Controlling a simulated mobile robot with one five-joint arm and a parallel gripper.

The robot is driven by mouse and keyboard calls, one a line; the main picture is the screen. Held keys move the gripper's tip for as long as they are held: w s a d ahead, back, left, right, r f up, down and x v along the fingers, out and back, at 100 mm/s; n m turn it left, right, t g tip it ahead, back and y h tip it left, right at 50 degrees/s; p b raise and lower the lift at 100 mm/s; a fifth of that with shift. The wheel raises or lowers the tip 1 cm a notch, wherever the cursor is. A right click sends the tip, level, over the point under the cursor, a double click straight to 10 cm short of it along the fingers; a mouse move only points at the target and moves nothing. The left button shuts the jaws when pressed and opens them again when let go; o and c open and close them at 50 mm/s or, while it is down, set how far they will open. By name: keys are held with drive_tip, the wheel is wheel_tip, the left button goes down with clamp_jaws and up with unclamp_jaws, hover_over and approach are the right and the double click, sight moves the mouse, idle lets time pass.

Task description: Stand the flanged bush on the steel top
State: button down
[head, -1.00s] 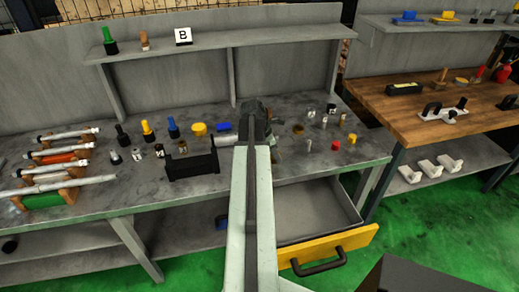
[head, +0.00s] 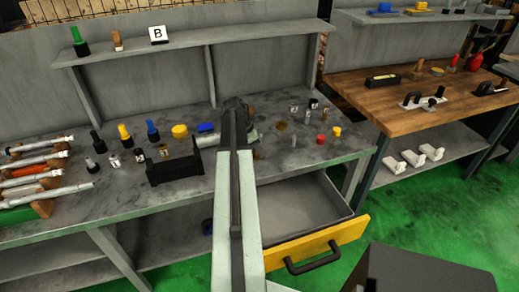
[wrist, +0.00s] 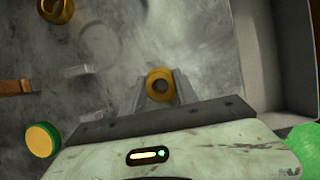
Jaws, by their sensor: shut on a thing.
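In the head view my gripper (head: 238,112) is over the grey steel top (head: 110,205), at the far end of my arm, and the bush is hidden there. Its height above the steel top is hard to tell.
Small parts stand right of my arm, including a red one (head: 321,139) and a yellow one (head: 337,131). A black holder (head: 173,163) and shafts on racks (head: 35,170) are left. An open drawer (head: 300,205) juts out in front. A wooden bench (head: 400,115) stands at right.

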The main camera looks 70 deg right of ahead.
drive_tip(key=c, duration=0.9)
unclamp_jaws()
drive_tip(key=shift+f, duration=0.1)
drive_tip(key=shift+c, duration=0.2)
drive_tip(key=shift+r+p, duration=0.3)
drive_tip(key=p+v, duration=1)
drive_tip(key=v, duration=0.1)
drive_tip(key=shift+w+a+r+p, duration=0.2)
drive_tip(key=shift+r+p, duration=0.1)
drive_tip(key=shift+p, duration=0.1)
